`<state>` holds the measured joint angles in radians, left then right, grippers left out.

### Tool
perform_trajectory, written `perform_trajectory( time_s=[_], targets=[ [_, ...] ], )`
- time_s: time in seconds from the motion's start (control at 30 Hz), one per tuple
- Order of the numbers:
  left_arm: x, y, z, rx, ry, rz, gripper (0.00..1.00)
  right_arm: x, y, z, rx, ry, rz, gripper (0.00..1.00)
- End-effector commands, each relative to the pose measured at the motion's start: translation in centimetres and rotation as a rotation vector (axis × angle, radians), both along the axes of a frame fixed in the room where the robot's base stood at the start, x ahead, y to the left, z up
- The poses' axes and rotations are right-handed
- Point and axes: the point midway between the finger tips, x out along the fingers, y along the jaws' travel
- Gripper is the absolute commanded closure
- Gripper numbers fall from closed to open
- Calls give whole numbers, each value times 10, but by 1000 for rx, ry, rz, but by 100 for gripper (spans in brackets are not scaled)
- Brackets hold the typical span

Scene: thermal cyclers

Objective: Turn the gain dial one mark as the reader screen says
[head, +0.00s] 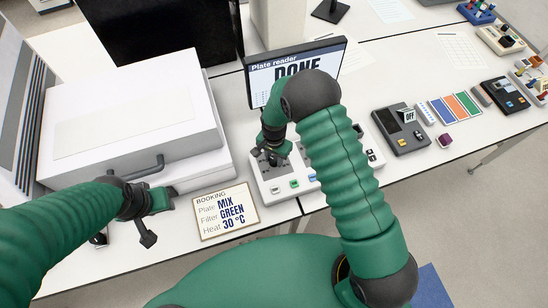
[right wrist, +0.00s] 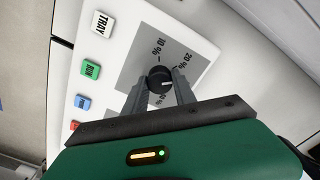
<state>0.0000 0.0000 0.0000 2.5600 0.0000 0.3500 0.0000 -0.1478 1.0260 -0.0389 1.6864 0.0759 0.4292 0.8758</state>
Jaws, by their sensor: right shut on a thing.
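The reader screen (head: 295,70) reads "Plate reader" with a large "DONE"; my right arm hides its lower right part. The white control panel (head: 262,190) stands below it. In the right wrist view the black gain dial (right wrist: 160,78) sits on a grey patch with marks "10 %", "20 %" and a third, partly hidden label. My right gripper (right wrist: 160,92) is shut on the dial, one finger on each side; in the head view it is over the panel (head: 272,150). My left gripper (head: 158,218) is open and empty, left of the booking card.
Panel buttons TRAY (right wrist: 102,23), RUN (right wrist: 91,69) and a blue one (right wrist: 84,101) lie beside the dial. A booking card (head: 225,211) reads MIX, GREEN, 30 °C. A white lidded machine (head: 135,120) stands left. A dark device (head: 402,129) marked OFF stands right.

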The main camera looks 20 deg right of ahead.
Motion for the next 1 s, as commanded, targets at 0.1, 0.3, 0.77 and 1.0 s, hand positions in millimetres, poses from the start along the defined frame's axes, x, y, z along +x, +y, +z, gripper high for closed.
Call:
perform_trajectory(
  time_s=[0.1,0.3,0.77,1.0],
  targets=[
    [0,0,0,0,0,0,64,1,1,0,1,-4,1,100],
    [0,0,0,0,0,0,64,1,2,0,2,-4,1,100],
    [0,0,0,0,0,0,64,0,2,0,3,-1,2,67],
    [0,0,0,0,0,0,64,0,2,0,2,-1,1,46]
  ],
)
